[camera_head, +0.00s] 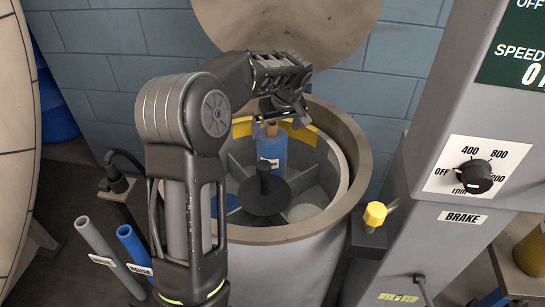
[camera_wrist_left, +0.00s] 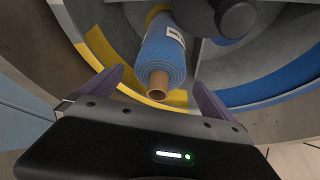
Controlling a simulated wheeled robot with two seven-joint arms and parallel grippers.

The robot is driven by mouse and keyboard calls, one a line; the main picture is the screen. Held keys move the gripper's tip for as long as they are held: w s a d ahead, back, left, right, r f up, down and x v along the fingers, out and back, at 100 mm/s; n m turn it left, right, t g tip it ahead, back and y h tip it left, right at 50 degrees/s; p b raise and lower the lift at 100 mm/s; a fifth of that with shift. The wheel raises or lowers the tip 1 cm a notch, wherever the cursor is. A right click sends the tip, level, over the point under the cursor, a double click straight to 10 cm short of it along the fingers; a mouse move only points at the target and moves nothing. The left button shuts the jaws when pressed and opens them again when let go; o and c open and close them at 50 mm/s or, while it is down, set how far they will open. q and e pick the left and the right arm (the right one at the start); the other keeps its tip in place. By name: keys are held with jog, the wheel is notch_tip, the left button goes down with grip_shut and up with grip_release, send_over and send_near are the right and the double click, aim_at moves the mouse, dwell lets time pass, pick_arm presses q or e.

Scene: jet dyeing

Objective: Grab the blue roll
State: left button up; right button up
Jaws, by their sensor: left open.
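The blue roll (camera_head: 271,150) stands upright inside the round drum (camera_head: 343,220), in a compartment near the back wall. It has a white label and a tan core that sticks out at the top. In the left wrist view the blue roll (camera_wrist_left: 161,62) shows end-on, with its core pointing toward my gripper. My left gripper (camera_head: 277,110) is over the top of the roll. In the left wrist view its open fingers (camera_wrist_left: 160,92) are on either side of the core end, with nothing gripped. My right gripper is not in view.
A dark central hub (camera_head: 264,190) stands in the drum next to the roll, with divider walls around it. A control panel with a knob (camera_head: 474,177) and a yellow hexagonal knob (camera_head: 375,214) stand to the right. Grey (camera_head: 97,242) and blue (camera_head: 132,243) tubes stand at left.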

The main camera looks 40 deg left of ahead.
aim_at(273, 135)
pick_arm(q)
jog(key=shift+x, duration=1.3)
jog(key=shift+a, duration=0.1)
jog(key=shift+x, duration=2.65)
jog(key=shift+r, duration=0.1)
jog(key=c, duration=1.9)
